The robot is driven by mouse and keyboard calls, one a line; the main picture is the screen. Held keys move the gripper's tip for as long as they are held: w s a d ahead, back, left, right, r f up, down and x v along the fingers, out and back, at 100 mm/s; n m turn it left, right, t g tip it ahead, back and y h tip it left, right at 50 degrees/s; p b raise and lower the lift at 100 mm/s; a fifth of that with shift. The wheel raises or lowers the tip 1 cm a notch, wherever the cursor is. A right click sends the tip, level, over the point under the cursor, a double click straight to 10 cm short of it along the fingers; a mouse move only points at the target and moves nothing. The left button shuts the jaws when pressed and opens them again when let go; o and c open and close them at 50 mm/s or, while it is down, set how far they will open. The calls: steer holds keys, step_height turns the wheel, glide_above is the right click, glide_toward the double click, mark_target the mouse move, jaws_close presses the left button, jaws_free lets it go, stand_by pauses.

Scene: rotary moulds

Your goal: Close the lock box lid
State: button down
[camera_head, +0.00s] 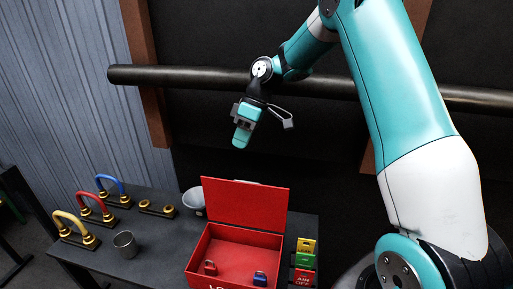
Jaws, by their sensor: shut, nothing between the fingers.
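The red lock box (194,262) stands on the dark table at the bottom of the head view, its front cut off by the frame edge. Its red lid (244,206) is open and stands up at the back of the box. A red padlock (210,268) and a blue padlock (260,279) lie inside. My gripper (240,140) hangs in the air above and behind the lid, clear of it. It is shut and empty, pointing down.
Yellow, green and red tags (305,260) stand right of the box. Left are a grey cup (125,244), a pale bowl (194,201), and yellow, red and blue hoops (108,187) on brass fittings. A dark horizontal pipe (190,77) runs behind my arm.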

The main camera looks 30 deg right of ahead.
steer(key=w+d+f+y+p, duration=0.1)
steer(key=w+d+f+p, duration=0.1)
steer(key=d, duration=0.5)
steer(key=w+d+f+p, duration=0.1)
steer(key=d+f+p, duration=0.15)
steer(key=d, duration=0.35)
steer(key=s+a+r+b+x, duration=0.1)
steer(key=s+b+x, duration=0.1)
steer(key=b+x, duration=0.7)
step_height(320, 180, down, 2)
steer(key=shift+s+a+f+n, duration=0.15)
steer(key=shift+s+a+n, duration=0.2)
steer(key=shift+a, duration=0.65)
steer(key=shift+a+b, duration=0.15)
steer(key=shift+b, duration=0.3)
